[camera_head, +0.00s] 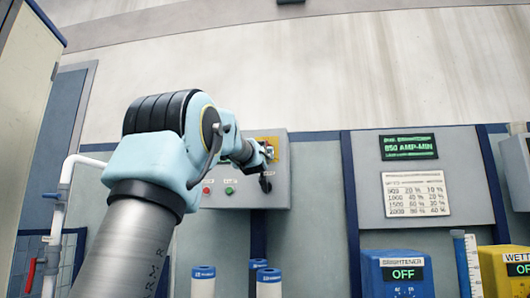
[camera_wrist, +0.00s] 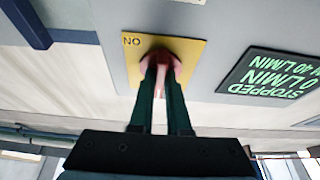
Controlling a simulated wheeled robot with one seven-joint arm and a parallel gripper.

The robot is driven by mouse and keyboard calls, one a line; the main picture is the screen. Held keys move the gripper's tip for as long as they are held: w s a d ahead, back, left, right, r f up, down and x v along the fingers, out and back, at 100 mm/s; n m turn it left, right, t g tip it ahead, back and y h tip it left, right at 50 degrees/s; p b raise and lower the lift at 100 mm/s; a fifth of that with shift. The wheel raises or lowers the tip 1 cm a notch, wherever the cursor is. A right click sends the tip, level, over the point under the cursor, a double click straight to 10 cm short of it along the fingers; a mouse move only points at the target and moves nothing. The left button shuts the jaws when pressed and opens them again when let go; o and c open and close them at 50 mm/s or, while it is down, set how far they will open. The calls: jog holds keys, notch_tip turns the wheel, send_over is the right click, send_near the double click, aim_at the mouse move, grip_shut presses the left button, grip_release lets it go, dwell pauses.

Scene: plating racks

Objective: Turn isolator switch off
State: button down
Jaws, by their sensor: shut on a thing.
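The isolator switch has a red handle (camera_wrist: 163,60) on a yellow plate (camera_wrist: 195,55), seen upside down in the wrist view with the word ON at the plate's upper left. The plate also shows in the head view (camera_head: 272,141) at the top of a grey panel box. My gripper (camera_wrist: 162,68) has both fingers at the red handle and is shut on it. The fingers cover part of the handle, so its exact angle is hard to tell. In the head view my gripper (camera_head: 266,160) is at the box, partly hidden by my wrist.
The grey box (camera_head: 240,192) carries a red button (camera_head: 206,191) and a green button (camera_head: 229,190). A display reading STOPPED (camera_wrist: 275,76) sits beside the yellow plate. White cylinders (camera_head: 203,284) with blue caps stand below. A white pipe (camera_head: 55,225) runs at left.

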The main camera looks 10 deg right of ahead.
jog(key=shift+f, duration=0.1)
jog(key=c, duration=0.9)
grip_release()
jog(key=shift+s, duration=0.1)
jog(key=b+v, duration=0.3)
jog(key=v, duration=0.7)
jog(key=shift+s+a+f, duration=0.1)
jog(key=shift+s+f, duration=0.05)
jog(key=shift+s, duration=0.1)
